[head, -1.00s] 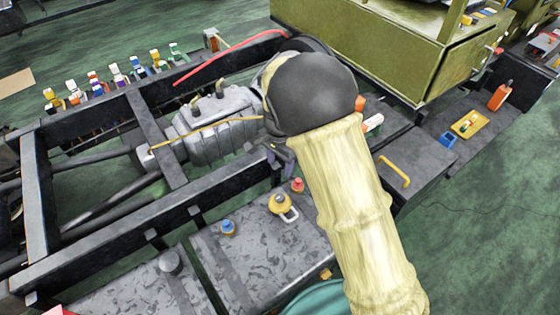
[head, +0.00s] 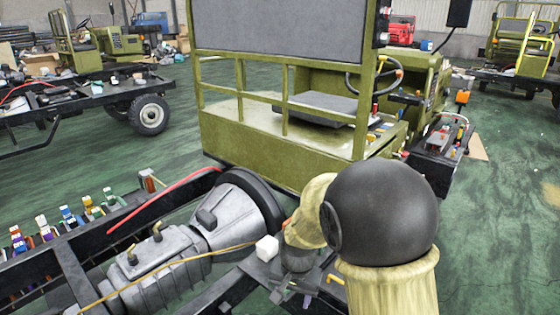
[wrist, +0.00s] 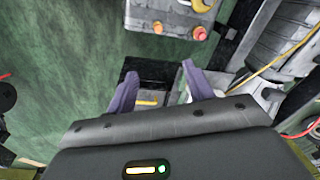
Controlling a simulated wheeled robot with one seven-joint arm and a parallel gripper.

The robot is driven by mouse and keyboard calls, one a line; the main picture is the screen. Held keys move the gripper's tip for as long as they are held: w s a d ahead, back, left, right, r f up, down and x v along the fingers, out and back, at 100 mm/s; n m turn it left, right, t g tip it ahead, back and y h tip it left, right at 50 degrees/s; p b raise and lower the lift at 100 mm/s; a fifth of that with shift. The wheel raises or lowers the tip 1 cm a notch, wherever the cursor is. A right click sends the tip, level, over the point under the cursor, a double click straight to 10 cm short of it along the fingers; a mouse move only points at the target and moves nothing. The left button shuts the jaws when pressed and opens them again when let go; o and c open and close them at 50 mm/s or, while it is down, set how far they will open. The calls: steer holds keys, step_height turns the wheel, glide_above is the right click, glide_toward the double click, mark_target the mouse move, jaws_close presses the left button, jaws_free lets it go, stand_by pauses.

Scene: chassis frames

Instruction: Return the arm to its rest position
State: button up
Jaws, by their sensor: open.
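My gripper (wrist: 158,85) is open, with its two purple fingers spread and nothing held between them. Beyond the fingers in the wrist view lies a dark box with a yellow handle (wrist: 147,101); I cannot tell the exact gap. In the head view my arm is bent at a big black joint at the lower right, and its wrist points down over the chassis frame. The fingers there are small and partly hidden.
A grey gearbox (head: 160,262) sits in the dark frame left of my arm. The olive cab (head: 270,150) stands close behind. A red hose (head: 160,200) runs along the frame. A battery (wrist: 170,18) with red and orange caps shows in the wrist view.

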steer(key=s+d+r+n+t+p, duration=0.1)
steer(key=s+d+r+n+p, duration=0.1)
steer(key=s+d+r, duration=0.4)
steer(key=s+d+n, duration=0.1)
steer(key=s+d, duration=0.3)
steer(key=d, duration=0.2)
steer(key=shift+s+d+t+h, duration=0.15)
steer(key=shift+s+t+h, duration=0.1)
steer(key=shift+t+h, duration=0.05)
stand_by(0.3)
